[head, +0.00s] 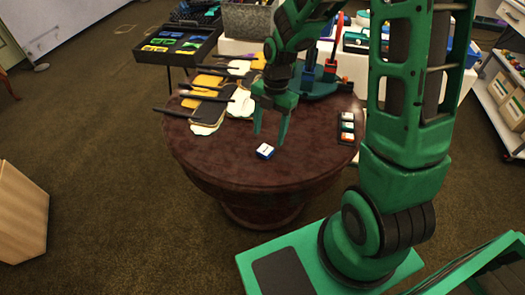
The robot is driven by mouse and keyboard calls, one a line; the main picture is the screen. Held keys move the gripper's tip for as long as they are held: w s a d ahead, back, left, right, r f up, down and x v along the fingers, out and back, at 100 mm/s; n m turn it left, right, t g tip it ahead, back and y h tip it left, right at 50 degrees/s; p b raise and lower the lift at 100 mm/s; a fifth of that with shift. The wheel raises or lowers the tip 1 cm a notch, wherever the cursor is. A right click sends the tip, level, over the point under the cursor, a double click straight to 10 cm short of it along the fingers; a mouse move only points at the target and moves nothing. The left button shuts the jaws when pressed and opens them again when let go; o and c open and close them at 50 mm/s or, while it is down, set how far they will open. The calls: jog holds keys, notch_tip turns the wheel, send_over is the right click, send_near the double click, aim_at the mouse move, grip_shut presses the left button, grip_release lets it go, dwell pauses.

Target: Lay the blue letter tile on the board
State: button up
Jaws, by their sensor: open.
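The blue letter tile (265,151) lies on the round dark wooden table, its top white and its sides blue. My gripper (269,137) points down with its two green fingers apart and nothing between them. In the picture its tips are just above and behind the tile; I cannot tell how high they are. A narrow dark board (339,128) lies near the table's right edge, with several small light-topped tiles in a row on it. Whether it has an empty place is too small to tell.
Several black, yellow and white paddle-like props (208,112) cover the table's left back. A dark blue-green stand (318,88) with upright red and blue pieces is at the back. The round table (225,160) is bare at the front. My arm crosses the right side.

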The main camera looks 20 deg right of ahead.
aim_at(265, 149)
jog(key=shift+a+f, duration=0.2)
jog(key=shift+f, duration=0.8)
jog(key=shift+a+f, duration=0.2)
jog(key=shift+f, duration=0.8)
jog(key=shift+a+f, duration=0.2)
jog(key=shift+f, duration=0.8)
jog(key=c, duration=1.2)
jog(key=shift+r, duration=0.1)
